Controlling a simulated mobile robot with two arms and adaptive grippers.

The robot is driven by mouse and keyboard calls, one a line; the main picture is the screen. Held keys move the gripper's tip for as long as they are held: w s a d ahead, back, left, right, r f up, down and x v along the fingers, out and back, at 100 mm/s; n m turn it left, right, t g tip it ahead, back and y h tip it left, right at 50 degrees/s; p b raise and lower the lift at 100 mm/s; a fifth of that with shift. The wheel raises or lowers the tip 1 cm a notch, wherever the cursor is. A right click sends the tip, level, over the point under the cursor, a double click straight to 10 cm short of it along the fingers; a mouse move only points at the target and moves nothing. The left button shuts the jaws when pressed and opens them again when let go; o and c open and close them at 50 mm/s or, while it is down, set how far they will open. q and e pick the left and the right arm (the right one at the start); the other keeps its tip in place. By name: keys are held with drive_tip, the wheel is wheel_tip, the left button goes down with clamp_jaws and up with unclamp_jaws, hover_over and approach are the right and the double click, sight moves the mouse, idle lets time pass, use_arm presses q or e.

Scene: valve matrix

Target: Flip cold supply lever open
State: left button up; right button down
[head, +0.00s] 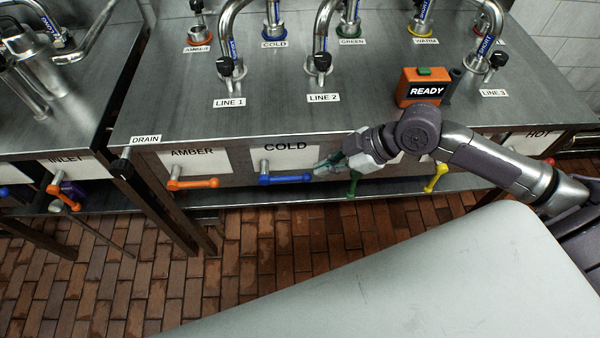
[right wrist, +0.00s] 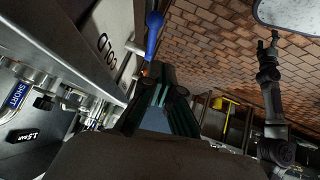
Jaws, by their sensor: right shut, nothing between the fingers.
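The blue cold supply lever (head: 285,179) sits under the COLD label (head: 284,146) on the front of the steel bench. Its handle lies level, pointing right. My right gripper (head: 320,168) comes in from the right, just beyond the lever's free end. In the right wrist view, the blue lever (right wrist: 153,32) shows just past the shut, empty fingertips (right wrist: 158,70). I cannot tell whether they touch it. In the right wrist view, my left arm's gripper (right wrist: 268,44) appears at the far right, away from the bench, its jaw state unclear.
The orange amber lever (head: 195,183) points right. A green lever (head: 352,186) hangs down just right of my gripper, and a yellow lever (head: 437,177) points down farther right. The READY box (head: 424,87) stands on the bench top. The brick floor (head: 270,235) in front is clear.

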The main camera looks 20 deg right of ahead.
use_arm(q)
drive_tip(key=shift+a, duration=0.45)
use_arm(e)
drive_tip(key=shift+n+y, duration=0.3)
drive_tip(key=shift+n, duration=0.2)
drive_tip(key=r, duration=0.1)
drive_tip(key=d+r, duration=0.1)
drive_tip(key=r, duration=0.2)
drive_tip(key=shift+w+d+r, duration=0.15)
drive_tip(key=shift+d+r, duration=0.25)
hover_over(288, 177)
drive_tip(key=s+d, duration=0.2)
wheel_tip(288, 177, down, 7)
drive_tip(key=f, duration=0.3)
drive_tip(key=shift+w, duration=0.3)
drive_tip(key=shift+d+f, duration=0.1)
drive_tip(key=shift+f, duration=0.4)
use_arm(q)
drive_tip(key=shift+r, duration=0.2)
